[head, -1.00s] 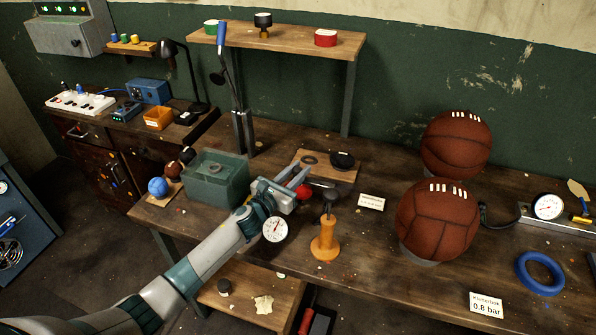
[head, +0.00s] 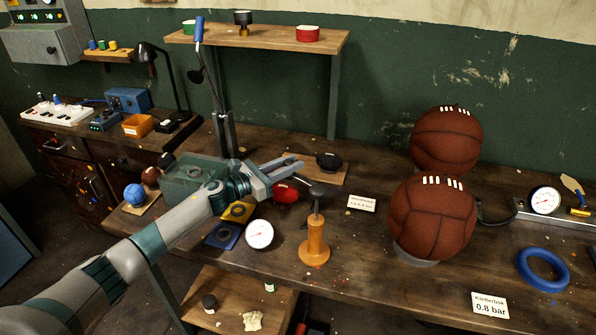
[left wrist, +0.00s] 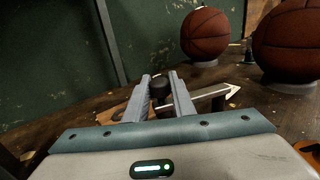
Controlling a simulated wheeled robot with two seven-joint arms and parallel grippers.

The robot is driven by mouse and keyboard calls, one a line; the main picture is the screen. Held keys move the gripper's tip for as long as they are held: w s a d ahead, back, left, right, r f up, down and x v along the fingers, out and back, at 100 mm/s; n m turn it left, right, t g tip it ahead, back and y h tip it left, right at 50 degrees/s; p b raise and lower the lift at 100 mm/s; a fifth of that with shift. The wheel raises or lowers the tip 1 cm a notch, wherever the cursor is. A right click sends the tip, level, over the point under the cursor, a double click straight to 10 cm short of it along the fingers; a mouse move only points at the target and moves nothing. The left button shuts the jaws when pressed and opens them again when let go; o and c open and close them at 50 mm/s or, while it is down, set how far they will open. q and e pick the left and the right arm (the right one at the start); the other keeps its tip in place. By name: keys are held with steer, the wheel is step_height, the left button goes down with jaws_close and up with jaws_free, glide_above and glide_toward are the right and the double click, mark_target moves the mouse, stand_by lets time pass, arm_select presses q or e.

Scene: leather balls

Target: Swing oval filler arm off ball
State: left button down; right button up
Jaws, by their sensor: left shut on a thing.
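My left gripper (head: 297,166) reaches in from the left over the bench, just above a red oval ball (head: 285,193). Its two fingers (left wrist: 162,88) are closed around a small dark upright part (left wrist: 160,91), seen between them in the left wrist view. This part looks like the knob of the oval filler arm, but the gripper hides most of it. A dark arm-like piece (head: 311,186) shows right of the fingers, near the top of an orange stand (head: 315,243). Where it joins is unclear. My right gripper is not in view.
A green box (head: 190,181) stands beside my forearm. A dial gauge (head: 260,234) and a white card (head: 361,203) are near. Two brown leather balls (head: 433,216) stand at right. Bench between card and balls is clear.

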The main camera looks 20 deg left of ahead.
arm_select(q)
steer(key=c, duration=1.5)
jaws_free()
steer(key=shift+r, duration=0.85)
step_height(320, 180, up, 2)
steer(key=shift+a+r+b, duration=0.1)
steer(key=shift+r+b, duration=0.15)
steer(key=shift+b, duration=0.2)
steer(key=shift+s+d+r+p, duration=0.4)
steer(key=shift+d+r, duration=0.75)
steer(key=shift+d, duration=0.75)
steer(key=shift+s+d+r+p, duration=0.4)
steer(key=shift+d+r, duration=0.75)
steer(key=shift+d, duration=0.8)
steer(key=shift+s+d+r+p, duration=0.25)
steer(key=shift+s+d+r, duration=0.2)
steer(key=shift+d+r, duration=1.1)
steer(key=shift+d+f, duration=0.35)
steer(key=shift+f, duration=0.1)
steer(key=shift+c, duration=0.6)
